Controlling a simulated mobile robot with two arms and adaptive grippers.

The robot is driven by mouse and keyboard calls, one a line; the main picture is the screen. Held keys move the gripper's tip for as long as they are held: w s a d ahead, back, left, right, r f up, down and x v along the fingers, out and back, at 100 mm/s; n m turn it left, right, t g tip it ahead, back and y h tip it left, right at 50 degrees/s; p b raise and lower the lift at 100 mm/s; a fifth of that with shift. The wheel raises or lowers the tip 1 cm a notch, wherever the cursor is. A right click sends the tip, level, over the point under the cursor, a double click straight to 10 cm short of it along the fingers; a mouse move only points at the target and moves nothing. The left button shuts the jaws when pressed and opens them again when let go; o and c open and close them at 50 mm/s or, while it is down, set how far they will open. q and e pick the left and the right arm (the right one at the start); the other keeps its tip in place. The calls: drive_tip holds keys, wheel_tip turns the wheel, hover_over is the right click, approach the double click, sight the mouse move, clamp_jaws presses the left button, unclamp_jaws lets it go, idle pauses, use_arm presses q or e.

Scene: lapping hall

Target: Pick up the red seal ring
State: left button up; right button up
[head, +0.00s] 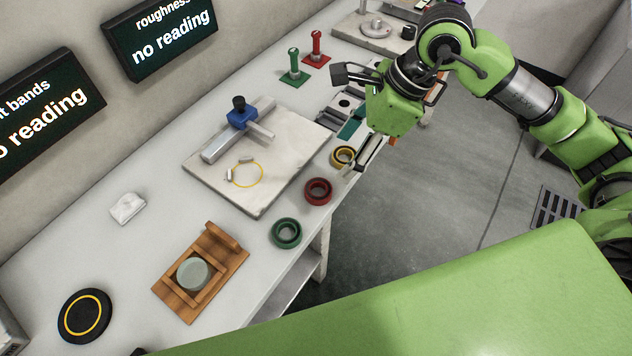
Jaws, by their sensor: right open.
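The red seal ring (318,191) lies flat on the pale bench near its front edge, between a green ring (286,233) and a yellow-and-black ring (343,157). My right gripper (347,122) is open and empty. It is above the bench's front edge, up and to the right of the red ring in the picture and apart from it. It partly hides small parts behind it. My left gripper is not in view.
A stone plate (265,200) with a blue-clamped gauge (242,115) stands behind the rings. A wooden holder (232,278) with a grey-green disc is at the lower left. Green (294,68) and red (315,48) upright handles stand farther back. Two dark displays hang on the wall.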

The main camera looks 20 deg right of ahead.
approach(313, 193)
drive_tip(key=shift+a+f+p, duration=0.2)
drive_tip(key=shift+p, duration=0.25)
drive_tip(key=shift+h, duration=0.3)
drive_tip(key=shift+p+x, duration=0.85)
drive_tip(key=shift+x, duration=2)
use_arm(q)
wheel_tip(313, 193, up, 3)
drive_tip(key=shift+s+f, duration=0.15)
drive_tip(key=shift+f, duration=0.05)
use_arm(e)
drive_tip(key=shift+a, duration=0.1)
drive_tip(key=c, duration=1.2)
